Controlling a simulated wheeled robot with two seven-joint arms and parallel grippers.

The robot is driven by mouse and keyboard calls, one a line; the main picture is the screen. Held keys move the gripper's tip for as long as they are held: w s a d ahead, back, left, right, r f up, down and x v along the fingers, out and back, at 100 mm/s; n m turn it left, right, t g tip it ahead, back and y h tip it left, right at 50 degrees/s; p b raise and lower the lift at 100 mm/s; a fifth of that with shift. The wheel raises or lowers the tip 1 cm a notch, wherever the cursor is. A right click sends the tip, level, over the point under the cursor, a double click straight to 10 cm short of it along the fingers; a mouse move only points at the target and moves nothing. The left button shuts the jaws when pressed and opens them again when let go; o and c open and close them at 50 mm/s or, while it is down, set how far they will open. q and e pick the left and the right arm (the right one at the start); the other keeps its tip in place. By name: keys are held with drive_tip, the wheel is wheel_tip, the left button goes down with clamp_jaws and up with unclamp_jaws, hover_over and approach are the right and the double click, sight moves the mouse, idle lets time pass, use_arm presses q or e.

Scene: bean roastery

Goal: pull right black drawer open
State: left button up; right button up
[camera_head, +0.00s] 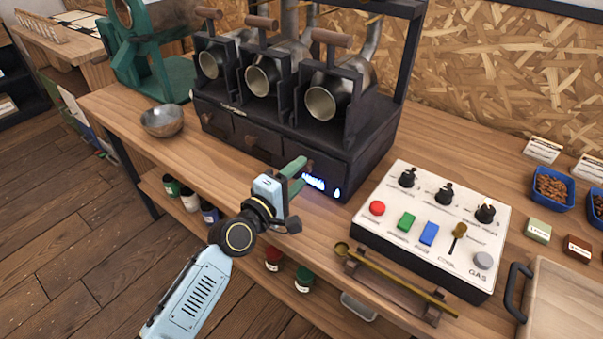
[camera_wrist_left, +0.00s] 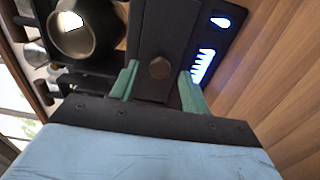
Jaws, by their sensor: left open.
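The right black drawer (camera_head: 299,152) is in the front of the black roaster, below the rightmost drum, and looks closed. Its round brown knob (camera_wrist_left: 158,68) shows in the left wrist view, between the green fingers of my left gripper (camera_wrist_left: 158,88). The fingers stand apart on either side of the knob, with gaps to it. In the head view the left gripper (camera_head: 299,172) is at the drawer front and partly covers the drawer and knob. My right gripper is in neither view.
A lit blue display (camera_head: 314,182) sits right of the drawer. The control panel (camera_head: 425,240) and a brass scoop (camera_head: 395,277) are on the counter to the right. A metal bowl (camera_head: 162,121) stands at left. Jars (camera_head: 273,259) are on the shelf below.

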use_arm(q)
drive_tip(key=shift+x, duration=0.95)
drive_tip(key=shift+c, duration=0.2)
clamp_jaws()
